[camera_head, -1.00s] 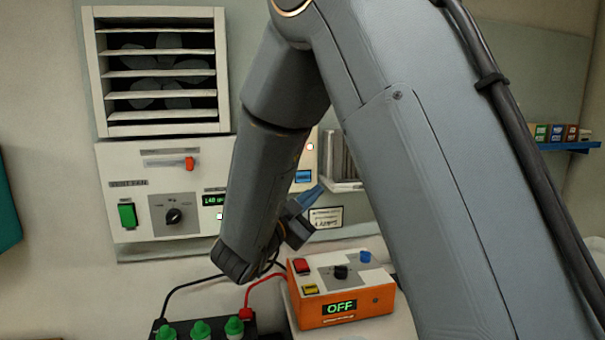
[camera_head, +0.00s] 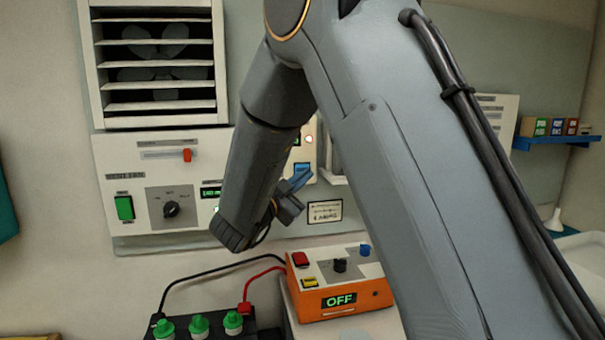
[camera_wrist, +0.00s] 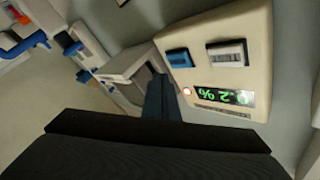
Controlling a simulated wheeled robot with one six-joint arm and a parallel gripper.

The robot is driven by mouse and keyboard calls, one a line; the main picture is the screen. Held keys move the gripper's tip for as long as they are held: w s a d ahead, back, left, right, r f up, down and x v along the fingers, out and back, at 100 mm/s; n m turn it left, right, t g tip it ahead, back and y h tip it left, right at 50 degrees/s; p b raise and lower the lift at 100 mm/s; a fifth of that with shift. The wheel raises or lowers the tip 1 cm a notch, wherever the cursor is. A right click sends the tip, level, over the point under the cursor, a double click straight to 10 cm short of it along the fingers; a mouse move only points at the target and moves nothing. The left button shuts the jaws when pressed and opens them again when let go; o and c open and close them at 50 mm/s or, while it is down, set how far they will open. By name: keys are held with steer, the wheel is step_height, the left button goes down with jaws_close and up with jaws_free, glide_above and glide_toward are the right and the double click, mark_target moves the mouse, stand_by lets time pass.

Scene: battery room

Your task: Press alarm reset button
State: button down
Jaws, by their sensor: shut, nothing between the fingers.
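A cream wall panel (camera_wrist: 215,20) carries a blue button (camera_wrist: 180,58), which also shows in the head view (camera_head: 302,168). Its lettering is too small to read, so I cannot confirm it is the alarm reset button. In the wrist view the gripper (camera_wrist: 160,92) points towards the panel's lower left edge. Contact with the button is not visible.
An orange box (camera_head: 340,300) reading "OFF" stands below my gripper, with red and black cables. A vent fan (camera_head: 155,65) and its control panel (camera_head: 120,165) are on the wall at left. A blue shelf (camera_head: 550,142) is at right.

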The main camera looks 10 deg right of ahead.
steer(key=shift+w, duration=0.9)
steer(key=shift+w, duration=0.2)
stand_by(1.3)
steer(key=shift+w+b, duration=0.25)
steer(key=shift+b, duration=0.1)
steer(key=shift+w, duration=0.4)
stand_by(0.6)
steer(key=shift+s, duration=0.85)
steer(key=shift+s, duration=0.15)
steer(key=s+p, duration=0.1)
steer(key=s, duration=0.3)
steer(key=shift+s, duration=0.35)
